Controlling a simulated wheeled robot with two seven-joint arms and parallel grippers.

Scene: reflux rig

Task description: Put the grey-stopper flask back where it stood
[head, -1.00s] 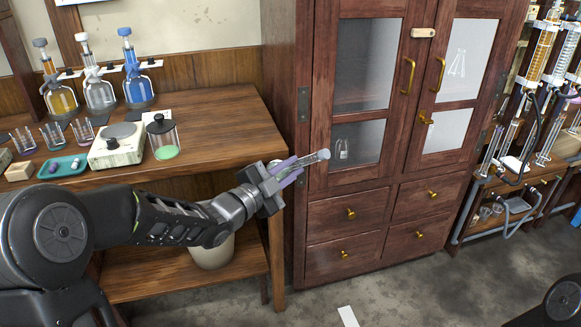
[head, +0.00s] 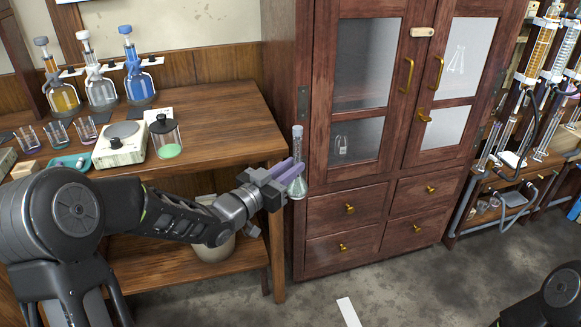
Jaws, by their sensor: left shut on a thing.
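The grey-stopper flask (head: 298,187) is a small clear glass flask with a long neck and a grey stopper on top. My left gripper (head: 290,171) is shut on its neck and holds it upright in the air, just past the right edge of the wooden table and in front of the cabinet. Part of the neck is hidden by the purple fingers. My right gripper is out of view; only a dark piece of my right arm shows at the bottom right corner.
The wooden table (head: 222,120) carries a hotplate (head: 120,146), a lidded jar (head: 165,137), several small beakers and large bottles at the back. The dark red cabinet (head: 345,212) has closed doors. A rig of glassware (head: 535,85) stands at the right. A white slip (head: 348,312) lies on the floor.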

